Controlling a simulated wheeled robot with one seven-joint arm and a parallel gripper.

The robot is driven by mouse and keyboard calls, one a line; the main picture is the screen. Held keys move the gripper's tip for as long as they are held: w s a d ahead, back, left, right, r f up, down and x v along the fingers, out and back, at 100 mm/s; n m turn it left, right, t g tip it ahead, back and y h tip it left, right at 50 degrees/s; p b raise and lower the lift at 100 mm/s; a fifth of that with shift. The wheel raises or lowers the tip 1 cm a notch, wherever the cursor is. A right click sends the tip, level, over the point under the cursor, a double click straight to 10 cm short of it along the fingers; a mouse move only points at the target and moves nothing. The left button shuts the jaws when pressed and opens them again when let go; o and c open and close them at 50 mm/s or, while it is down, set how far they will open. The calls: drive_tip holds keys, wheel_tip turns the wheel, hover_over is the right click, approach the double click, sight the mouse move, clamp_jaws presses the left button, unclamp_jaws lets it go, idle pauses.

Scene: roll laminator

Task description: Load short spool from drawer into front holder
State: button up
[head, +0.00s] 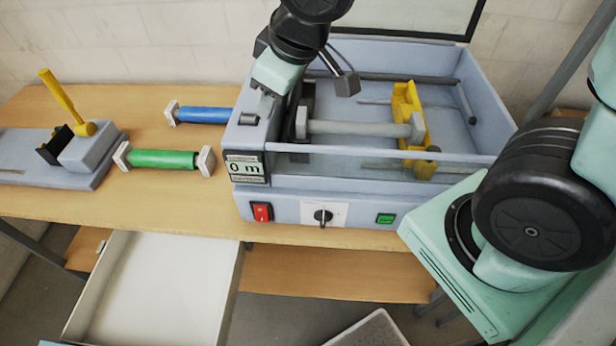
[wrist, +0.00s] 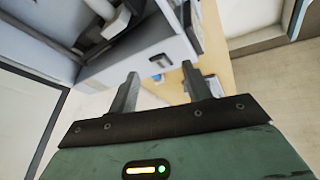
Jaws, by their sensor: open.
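A grey spool (head: 360,128) with pale end pieces lies crosswise inside the laminator's open top. Its right end is at a yellow bracket (head: 408,105), and its left end is beside a dark support; I cannot tell whether it is seated. A pale roller-like part, likely this spool, shows in the wrist view (wrist: 115,22). The open drawer (head: 160,290) below the table looks empty. My gripper (wrist: 160,76) is open with nothing between its fingers, above the left side of the laminator (head: 350,208). In the head view its fingertips are not clear.
A green roll (head: 162,159) and a blue roll (head: 205,115) lie on the wooden table (head: 130,200) left of the laminator. A grey device with a yellow lever (head: 62,95) stands at the far left. A pale tray (head: 368,330) is below at the front.

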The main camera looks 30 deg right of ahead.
drive_tip(key=s+a+f+g, duration=0.1)
drive_tip(key=s+a+g, duration=0.1)
drive_tip(key=s, duration=0.6)
drive_tip(key=s+a+f+g, duration=0.1)
drive_tip(key=s+a+g, duration=0.1)
drive_tip(key=s, duration=0.6)
drive_tip(key=shift+s+n+g, duration=0.2)
drive_tip(key=shift+n+g, duration=0.1)
drive_tip(key=shift+g, duration=0.3)
